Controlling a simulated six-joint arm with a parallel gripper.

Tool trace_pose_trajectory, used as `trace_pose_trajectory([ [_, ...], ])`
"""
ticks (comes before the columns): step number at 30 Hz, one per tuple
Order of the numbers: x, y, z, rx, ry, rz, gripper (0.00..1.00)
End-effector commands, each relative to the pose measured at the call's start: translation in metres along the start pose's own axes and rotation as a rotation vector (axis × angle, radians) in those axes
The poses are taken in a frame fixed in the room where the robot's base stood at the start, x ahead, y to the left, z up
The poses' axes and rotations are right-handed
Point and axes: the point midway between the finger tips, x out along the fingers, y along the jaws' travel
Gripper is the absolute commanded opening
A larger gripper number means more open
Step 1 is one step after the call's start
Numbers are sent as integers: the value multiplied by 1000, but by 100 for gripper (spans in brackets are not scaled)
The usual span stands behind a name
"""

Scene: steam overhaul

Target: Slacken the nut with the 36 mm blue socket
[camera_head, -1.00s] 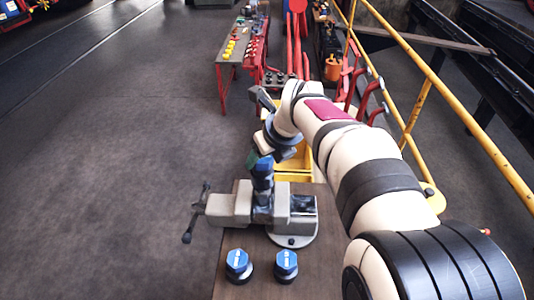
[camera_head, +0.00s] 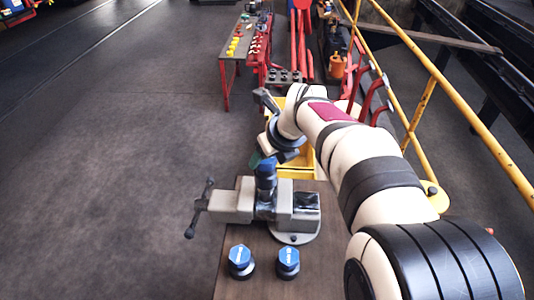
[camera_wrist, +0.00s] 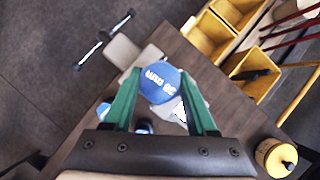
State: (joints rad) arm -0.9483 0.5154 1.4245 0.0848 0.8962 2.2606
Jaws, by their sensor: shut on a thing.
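A blue socket (camera_wrist: 158,82) with white lettering, upside down in the wrist view and seeming to read 36 mm, is between the green fingers of my gripper (camera_wrist: 160,105). My gripper is shut on it. In the head view the blue socket (camera_head: 265,172) stands upright above the middle of the grey vise (camera_head: 232,206), between its jaws. The nut is hidden under the socket, so I cannot tell how far the socket sits over it. Two other blue-topped sockets (camera_head: 240,258) (camera_head: 288,260) stand on black bases at the bench front.
The vise handle (camera_head: 197,212) sticks out left past the edge of the brown bench (camera_head: 262,285). Yellow bins (camera_wrist: 208,35) lie beyond the bench. A yellow railing (camera_head: 440,85) runs along the right. A yellow-topped container (camera_wrist: 275,157) shows at the wrist view's lower right. Floor on the left is clear.

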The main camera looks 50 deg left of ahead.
Motion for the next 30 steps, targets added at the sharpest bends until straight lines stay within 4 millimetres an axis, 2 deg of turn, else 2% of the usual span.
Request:
trace_pose_trajectory([
  [30, 21, 0, -12, 0, -1, -1, 0],
])
